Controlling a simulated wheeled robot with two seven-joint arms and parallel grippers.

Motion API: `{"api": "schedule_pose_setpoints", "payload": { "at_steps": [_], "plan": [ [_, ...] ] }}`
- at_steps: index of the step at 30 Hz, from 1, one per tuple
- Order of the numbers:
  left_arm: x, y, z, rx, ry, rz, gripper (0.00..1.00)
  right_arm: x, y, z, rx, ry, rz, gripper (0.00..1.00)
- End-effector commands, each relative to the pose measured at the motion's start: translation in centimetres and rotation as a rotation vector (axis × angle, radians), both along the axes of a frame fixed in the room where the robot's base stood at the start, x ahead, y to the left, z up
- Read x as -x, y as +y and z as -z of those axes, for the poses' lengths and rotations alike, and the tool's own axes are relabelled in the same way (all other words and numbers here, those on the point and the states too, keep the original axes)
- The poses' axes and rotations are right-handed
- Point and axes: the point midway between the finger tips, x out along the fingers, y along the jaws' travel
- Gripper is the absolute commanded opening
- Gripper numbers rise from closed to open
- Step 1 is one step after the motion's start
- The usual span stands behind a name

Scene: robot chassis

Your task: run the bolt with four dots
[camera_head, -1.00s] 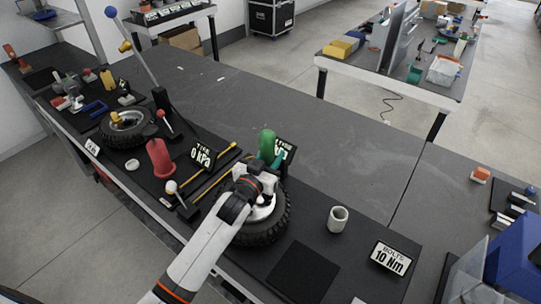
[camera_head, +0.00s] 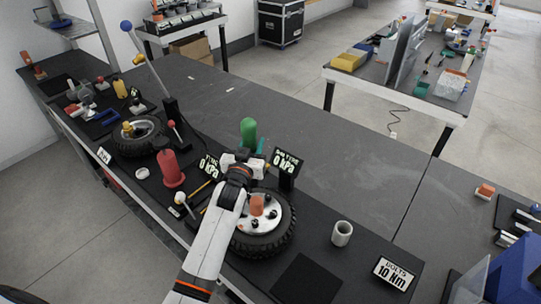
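The near wheel (camera_head: 263,247) lies flat on the bench, with a pale hub bearing several dark bolts (camera_head: 270,224) and an orange piece (camera_head: 257,205) standing on it. Dots on the bolts are too small to make out. My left gripper (camera_head: 246,152) is over the far side of the wheel, close to the display sign. It holds an upright green tool (camera_head: 249,132); a teal part (camera_head: 262,147) shows beside it. The fingers and the tool's lower end are mostly hidden by the white gripper body. My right gripper is not in view.
A "BOLTS 10 Nm" sign (camera_head: 393,272) and a pale cup (camera_head: 342,233) stand right of the wheel. A 0 kPa display (camera_head: 286,164) stands behind it.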

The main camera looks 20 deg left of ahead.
Motion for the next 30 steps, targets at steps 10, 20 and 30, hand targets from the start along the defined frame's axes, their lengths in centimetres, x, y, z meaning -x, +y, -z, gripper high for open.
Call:
{"api": "schedule_pose_setpoints", "payload": {
  "at_steps": [10,20,30],
  "plan": [
    [-0.4,2.5,0.2,0.006,0.011,-0.082,0.08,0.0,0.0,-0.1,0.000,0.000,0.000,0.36],
    [-0.4,2.5,0.3,0.006,0.012,-0.080,0.08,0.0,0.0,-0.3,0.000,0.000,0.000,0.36],
    [-0.4,2.4,3.2,0.007,0.011,-0.080,0.08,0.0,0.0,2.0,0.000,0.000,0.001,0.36]
  ]
}}
